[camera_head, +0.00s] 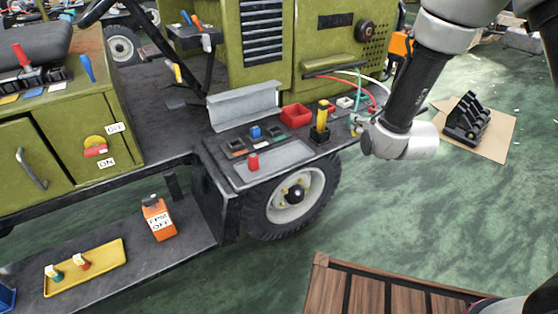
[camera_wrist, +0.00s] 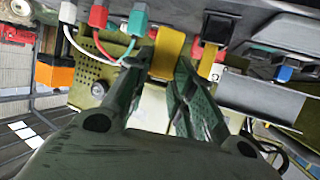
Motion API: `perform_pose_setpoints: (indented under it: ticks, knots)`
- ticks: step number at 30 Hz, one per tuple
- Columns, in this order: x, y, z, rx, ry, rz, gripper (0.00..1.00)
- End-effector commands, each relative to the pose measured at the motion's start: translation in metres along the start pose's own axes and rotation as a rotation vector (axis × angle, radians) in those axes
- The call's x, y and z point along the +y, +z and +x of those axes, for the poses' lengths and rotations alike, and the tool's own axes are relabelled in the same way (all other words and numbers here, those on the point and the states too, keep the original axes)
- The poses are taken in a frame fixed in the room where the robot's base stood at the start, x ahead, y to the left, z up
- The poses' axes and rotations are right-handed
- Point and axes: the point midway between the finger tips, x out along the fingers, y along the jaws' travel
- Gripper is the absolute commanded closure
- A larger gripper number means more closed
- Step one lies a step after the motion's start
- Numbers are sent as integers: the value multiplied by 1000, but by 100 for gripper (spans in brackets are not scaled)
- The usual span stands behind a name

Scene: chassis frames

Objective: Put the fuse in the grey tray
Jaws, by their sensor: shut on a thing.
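My gripper (camera_head: 357,125) is at the right end of the dark work shelf, largely hidden behind my wrist in the head view. In the wrist view its green fingers (camera_wrist: 168,60) are closed around a yellow piece (camera_wrist: 168,48); I cannot tell for sure that this is the fuse. A bent grey metal trough (camera_head: 243,105) is at the back, also in the wrist view (camera_wrist: 262,98). I cannot tell which of these two is the grey tray.
White, red and teal cables (camera_head: 357,85) hang close to my gripper. A yellow tray (camera_head: 108,262) lies on the lower step.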

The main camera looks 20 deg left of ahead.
Motion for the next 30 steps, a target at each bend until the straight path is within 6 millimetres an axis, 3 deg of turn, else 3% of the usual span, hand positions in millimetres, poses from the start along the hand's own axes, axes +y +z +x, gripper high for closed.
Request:
perform_pose_setpoints:
  ticks: [1,6,9,12,17,22,30]
  knots:
    - [-39,-8,4,4,-59,-23,92]
    - [-148,-24,2,4,-219,-89,92]
    - [-196,-29,-4,3,-289,-118,92]
    - [-227,-31,-11,2,-335,-137,92]
    - [-249,-25,-13,-2,-366,-152,92]
    - [-250,6,-1,-4,-368,-155,92]
    - [-249,37,12,-3,-367,-153,92]
